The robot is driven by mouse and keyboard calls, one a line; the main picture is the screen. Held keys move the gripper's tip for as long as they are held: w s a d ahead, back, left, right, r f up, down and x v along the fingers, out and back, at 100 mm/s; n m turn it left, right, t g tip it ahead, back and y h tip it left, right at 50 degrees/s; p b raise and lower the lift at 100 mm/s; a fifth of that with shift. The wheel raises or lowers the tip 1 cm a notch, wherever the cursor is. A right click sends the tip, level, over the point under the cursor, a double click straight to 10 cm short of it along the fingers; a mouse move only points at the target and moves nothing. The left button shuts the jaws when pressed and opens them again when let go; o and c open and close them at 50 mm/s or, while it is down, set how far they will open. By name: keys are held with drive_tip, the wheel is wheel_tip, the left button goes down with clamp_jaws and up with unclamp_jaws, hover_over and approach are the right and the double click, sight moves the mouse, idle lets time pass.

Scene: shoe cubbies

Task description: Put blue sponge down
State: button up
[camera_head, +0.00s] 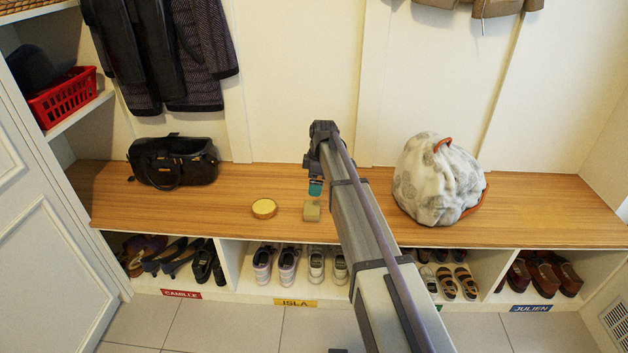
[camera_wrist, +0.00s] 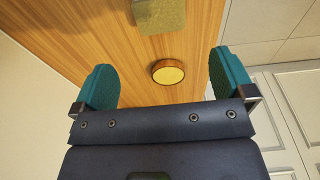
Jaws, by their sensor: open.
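I see no blue sponge in either view. My gripper (camera_head: 316,187) is above the wooden bench (camera_head: 230,190), partly hidden by my arm in the head view. In the wrist view its two teal fingers (camera_wrist: 164,80) are wide apart with nothing held between them. An olive-beige block (camera_head: 311,211) sits on the bench just below my gripper. It also shows at the top of the wrist view (camera_wrist: 160,14). A round yellow-topped tin (camera_head: 264,208) lies to its left, and appears between the fingers, lower down on the bench, in the wrist view (camera_wrist: 168,72).
A black handbag (camera_head: 174,161) stands at the bench's left. A pale patterned bag (camera_head: 436,180) stands at the right. Shoes (camera_head: 290,262) fill labelled cubbies below. A red basket (camera_head: 63,97) is on the left shelf. Coats (camera_head: 160,50) hang behind. The bench's far right is clear.

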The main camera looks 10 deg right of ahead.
drive_tip(key=s+a+m+h, duration=0.1)
drive_tip(key=s+m, duration=1.4)
drive_tip(key=s, duration=2)
wheel_tip(320, 180, up, 32)
drive_tip(key=p, duration=3.2)
drive_tip(key=shift+w+a+r, duration=0.2)
drive_tip(key=shift+w, duration=0.25)
